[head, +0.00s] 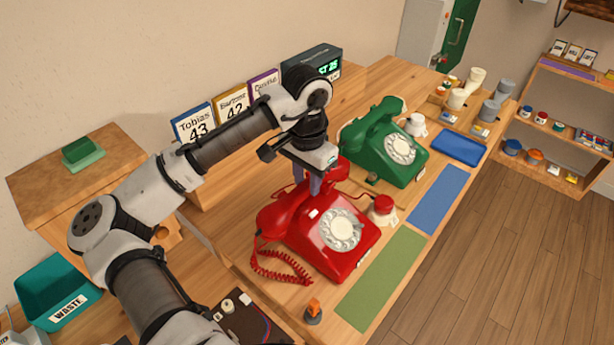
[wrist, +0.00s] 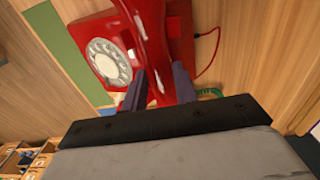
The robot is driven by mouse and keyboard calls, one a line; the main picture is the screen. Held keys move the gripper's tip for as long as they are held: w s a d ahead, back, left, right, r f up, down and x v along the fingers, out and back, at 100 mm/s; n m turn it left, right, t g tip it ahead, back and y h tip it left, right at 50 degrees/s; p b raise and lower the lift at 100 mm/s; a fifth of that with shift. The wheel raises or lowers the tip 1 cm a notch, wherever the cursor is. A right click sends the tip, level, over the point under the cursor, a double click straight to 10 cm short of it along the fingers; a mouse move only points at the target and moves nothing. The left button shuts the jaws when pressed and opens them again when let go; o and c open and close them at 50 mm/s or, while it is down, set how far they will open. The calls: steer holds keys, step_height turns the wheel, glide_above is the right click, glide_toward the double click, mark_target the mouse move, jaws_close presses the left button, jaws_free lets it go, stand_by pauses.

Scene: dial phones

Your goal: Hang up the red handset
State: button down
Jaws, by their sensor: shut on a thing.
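The red phone (head: 327,241), with its pale dial, stands on the wooden table in the head view. Its base also shows in the wrist view (wrist: 98,35). My gripper (head: 307,185) is shut on the red handset (head: 284,209), with one finger on each side of its grip. In the wrist view the handset (wrist: 152,38) runs between the fingertips (wrist: 158,88), across the phone's body. The handset is over the cradle area; whether it touches the cradle I cannot tell. The fingers hide part of its middle. A coiled red cord (head: 277,268) hangs beside the phone.
A green phone (head: 384,143) stands close behind, its handset on top. A red-topped white object (head: 383,208) sits right of the red phone. Green (head: 383,280) and blue (head: 438,198) mats lie along the table's right edge. Name cards (head: 193,124) stand against the wall.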

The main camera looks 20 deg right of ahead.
steer(key=c, duration=1)
jaws_free()
step_height(320, 180, up, 14)
steer(key=shift+f+b, duration=0.1)
steer(key=shift+b, duration=0.2)
